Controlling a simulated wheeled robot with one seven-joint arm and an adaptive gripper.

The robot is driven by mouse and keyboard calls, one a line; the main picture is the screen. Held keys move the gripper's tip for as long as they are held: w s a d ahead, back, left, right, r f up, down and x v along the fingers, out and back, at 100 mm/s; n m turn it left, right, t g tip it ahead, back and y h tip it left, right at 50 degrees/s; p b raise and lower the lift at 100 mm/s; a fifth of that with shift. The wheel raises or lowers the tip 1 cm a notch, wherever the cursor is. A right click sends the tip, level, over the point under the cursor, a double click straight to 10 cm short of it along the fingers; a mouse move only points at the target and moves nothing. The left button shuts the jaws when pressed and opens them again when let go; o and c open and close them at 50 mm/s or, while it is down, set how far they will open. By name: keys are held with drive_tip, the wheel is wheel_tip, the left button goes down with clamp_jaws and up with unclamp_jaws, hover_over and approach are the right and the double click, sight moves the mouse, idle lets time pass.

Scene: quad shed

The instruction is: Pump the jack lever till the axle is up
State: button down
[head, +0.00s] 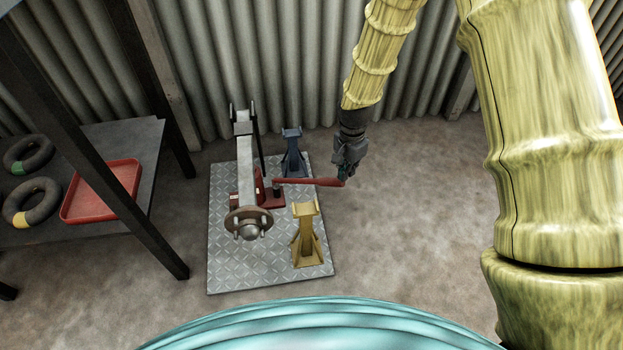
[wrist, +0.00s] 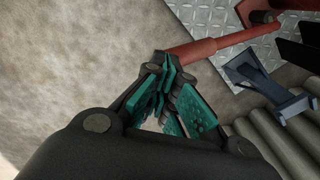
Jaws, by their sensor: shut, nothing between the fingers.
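The red jack (head: 267,193) stands on the metal plate beneath the grey axle (head: 246,172). Its red lever (head: 315,182) sticks out to the right, roughly level, and also shows in the wrist view (wrist: 222,40). The axle's hub end (head: 249,225) faces me. My gripper (head: 345,176) is at the lever's outer end. In the wrist view its teal-padded fingers (wrist: 165,80) are closed together with nothing between them, right by the lever's tip. I cannot tell whether they touch it.
A blue axle stand (head: 293,155) and a yellow axle stand (head: 305,238) stand on the chequered plate (head: 225,270). A dark bench (head: 140,135) with a red tray (head: 133,180) and tyres (head: 32,202) is at left. A corrugated wall (head: 270,60) is behind. Floor to the right is clear.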

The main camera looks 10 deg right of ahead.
drive_tip(key=shift+f, duration=0.15)
idle(0.3)
wheel_tip(320, 180, down, 9)
drive_tip(key=b, duration=0.1)
drive_tip(key=shift+f, duration=0.15)
idle(1.0)
wheel_tip(320, 180, up, 10)
drive_tip(key=p, duration=0.9)
drive_tip(key=shift+f+p, duration=0.15)
drive_tip(key=shift+p, duration=0.2)
drive_tip(key=shift+f, duration=0.1)
